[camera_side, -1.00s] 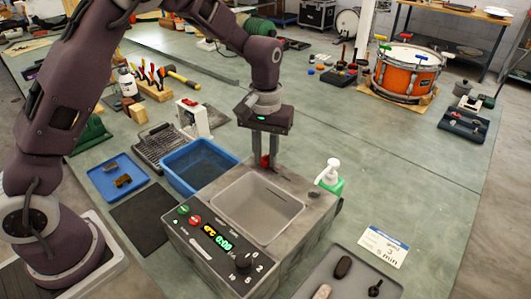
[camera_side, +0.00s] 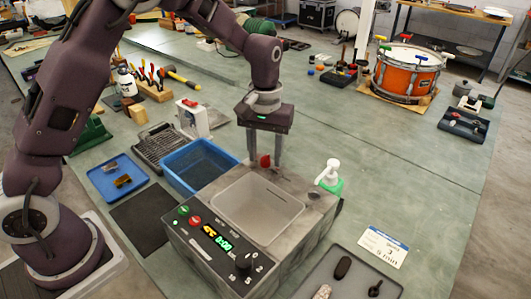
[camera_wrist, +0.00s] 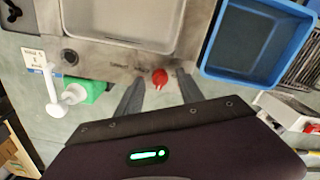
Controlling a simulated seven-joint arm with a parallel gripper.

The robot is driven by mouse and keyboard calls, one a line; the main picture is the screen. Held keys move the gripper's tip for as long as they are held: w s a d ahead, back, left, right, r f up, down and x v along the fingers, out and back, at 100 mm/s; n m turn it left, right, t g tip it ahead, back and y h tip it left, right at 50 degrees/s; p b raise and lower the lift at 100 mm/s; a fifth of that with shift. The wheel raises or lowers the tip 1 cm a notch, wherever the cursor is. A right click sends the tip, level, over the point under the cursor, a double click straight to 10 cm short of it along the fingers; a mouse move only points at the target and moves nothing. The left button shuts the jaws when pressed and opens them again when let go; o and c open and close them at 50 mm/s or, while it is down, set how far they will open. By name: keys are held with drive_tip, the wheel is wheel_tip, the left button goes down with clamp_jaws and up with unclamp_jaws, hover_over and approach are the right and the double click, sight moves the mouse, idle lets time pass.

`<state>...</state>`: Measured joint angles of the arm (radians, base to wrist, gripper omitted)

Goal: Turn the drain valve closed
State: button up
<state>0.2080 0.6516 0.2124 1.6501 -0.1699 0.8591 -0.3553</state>
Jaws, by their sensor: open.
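The drain valve has a small red handle (camera_side: 265,161) at the back edge of the grey washing unit (camera_side: 308,238), just behind its pale basin (camera_side: 226,204). The red handle also shows in the wrist view (camera_wrist: 160,77). My gripper (camera_side: 265,162) points down at the back of the unit, with one finger to each side of the red handle. In the wrist view my gripper's two fingers (camera_wrist: 157,80) are apart with the handle between their tips. I cannot see contact between either finger and the handle.
A blue bin (camera_side: 203,166) stands beside the unit on the left. A green and white pump bottle (camera_side: 331,177) stands at the unit's back right. A grey tray (camera_side: 350,285) with dark items lies in front on the right. The green bench is clear behind the gripper.

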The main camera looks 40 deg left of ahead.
sight(265, 156)
wheel_tip(265, 156, up, 7)
drive_tip(key=shift+f, duration=0.1)
drive_tip(key=s+a+r+m+t, duration=0.2)
drive_tip(key=s+r+t, duration=0.1)
drive_tip(key=s+r, duration=0.95)
drive_tip(key=s+a+f+m+t, duration=0.1)
drive_tip(key=s+f+m+t, duration=0.1)
drive_tip(key=s, duration=1.3)
drive_tip(key=shift+s+f+m+t, duration=0.25)
drive_tip(key=shift+f+m+t, duration=0.05)
drive_tip(key=shift+f+m, duration=0.2)
